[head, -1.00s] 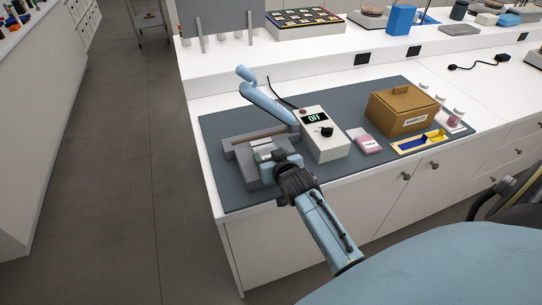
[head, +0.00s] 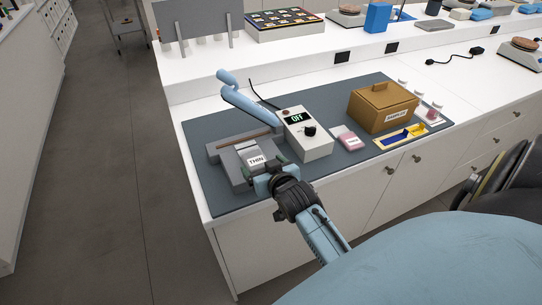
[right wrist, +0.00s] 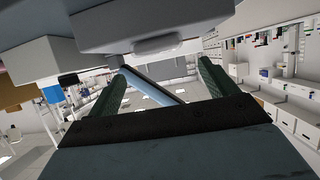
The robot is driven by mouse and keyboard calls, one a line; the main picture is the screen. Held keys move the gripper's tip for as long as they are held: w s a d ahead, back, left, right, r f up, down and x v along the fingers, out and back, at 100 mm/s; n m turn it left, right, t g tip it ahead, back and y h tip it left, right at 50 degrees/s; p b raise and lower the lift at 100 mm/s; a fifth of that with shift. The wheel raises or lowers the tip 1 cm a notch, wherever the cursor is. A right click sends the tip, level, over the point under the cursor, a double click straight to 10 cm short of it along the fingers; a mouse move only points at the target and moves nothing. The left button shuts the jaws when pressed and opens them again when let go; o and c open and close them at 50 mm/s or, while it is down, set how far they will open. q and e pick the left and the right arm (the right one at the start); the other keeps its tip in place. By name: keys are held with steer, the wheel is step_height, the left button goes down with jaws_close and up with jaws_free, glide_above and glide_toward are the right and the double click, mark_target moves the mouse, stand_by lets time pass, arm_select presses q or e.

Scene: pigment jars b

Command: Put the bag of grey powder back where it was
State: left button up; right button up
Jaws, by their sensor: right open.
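A small grey bag with a white label that seems to read THIN (head: 254,155) lies on the front of the grey sealer (head: 227,160), in the head view. The sealer's blue lever arm (head: 240,95) is raised. My right gripper (head: 262,179) is open at the sealer's front edge, just on the near side of the bag. Whether a fingertip touches the bag I cannot tell. In the right wrist view the two dark green fingers (right wrist: 160,88) stand apart with nothing held between them, and grey blocks fill the top. My left gripper is not in view.
A white control box reading OFF (head: 305,140) stands right of the sealer. The mat's front left is clear.

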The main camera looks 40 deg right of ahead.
steer(key=v, duration=0.5)
steer(key=shift+s+a, duration=0.1)
steer(key=shift+s, duration=0.1)
